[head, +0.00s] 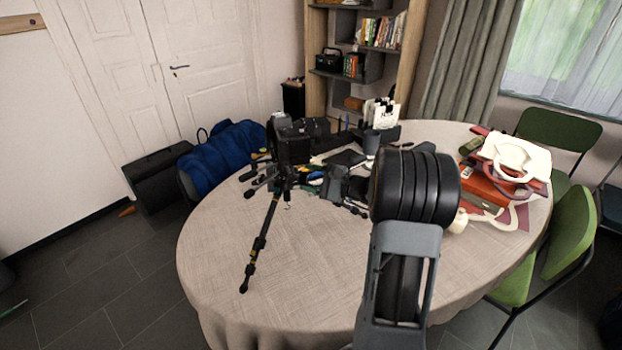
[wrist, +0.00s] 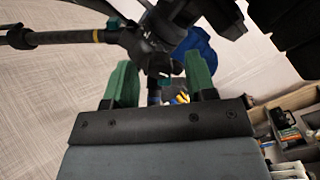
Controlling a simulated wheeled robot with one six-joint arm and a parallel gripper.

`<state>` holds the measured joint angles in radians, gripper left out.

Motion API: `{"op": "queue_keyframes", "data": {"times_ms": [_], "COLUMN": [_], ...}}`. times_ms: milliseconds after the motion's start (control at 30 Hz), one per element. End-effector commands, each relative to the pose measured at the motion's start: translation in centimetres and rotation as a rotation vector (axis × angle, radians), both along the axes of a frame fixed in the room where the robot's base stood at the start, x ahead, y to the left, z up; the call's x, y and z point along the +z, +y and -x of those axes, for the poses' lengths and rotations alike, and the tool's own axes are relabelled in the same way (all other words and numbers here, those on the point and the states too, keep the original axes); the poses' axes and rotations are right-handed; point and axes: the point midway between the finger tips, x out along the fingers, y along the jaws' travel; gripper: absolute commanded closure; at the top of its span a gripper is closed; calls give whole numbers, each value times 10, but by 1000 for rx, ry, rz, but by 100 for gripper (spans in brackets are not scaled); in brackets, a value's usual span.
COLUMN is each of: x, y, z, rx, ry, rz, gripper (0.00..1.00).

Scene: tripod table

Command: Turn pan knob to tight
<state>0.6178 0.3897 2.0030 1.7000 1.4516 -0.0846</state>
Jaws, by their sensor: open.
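A black tripod (head: 262,240) stands on the round table, one leg reaching toward the front left, with a dark camera (head: 292,147) on its head. Several dark handles and knobs stick out left of the tripod head; I cannot tell which is the pan knob. In the wrist view the tripod (wrist: 155,45) is close in front, one leg running off left. My gripper (wrist: 160,75) has green fingers, open and apart, with part of the dark tripod beyond and between them. I see no clear contact. In the head view my arm hides part of the table.
The table (head: 320,260) has a pale cloth, bare at the front. Bags and a red box (head: 485,188) lie at the right. A dark cup (head: 371,142) and small items stand behind the tripod. Green chairs (head: 565,240) are at the right, a blue bag (head: 220,155) at the left.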

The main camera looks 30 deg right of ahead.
Motion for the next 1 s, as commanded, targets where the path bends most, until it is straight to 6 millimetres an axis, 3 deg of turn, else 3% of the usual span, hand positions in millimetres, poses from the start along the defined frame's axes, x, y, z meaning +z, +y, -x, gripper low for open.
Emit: {"op": "queue_keyframes", "data": {"times_ms": [100, 600, 1000], "x": [0, 0, 4], "y": [0, 0, -1], "z": [0, 0, 0], "rx": [0, 0, -1], "ry": [0, 0, 253], "rz": [0, 0, -256], "gripper": [51, 99, 99]}}
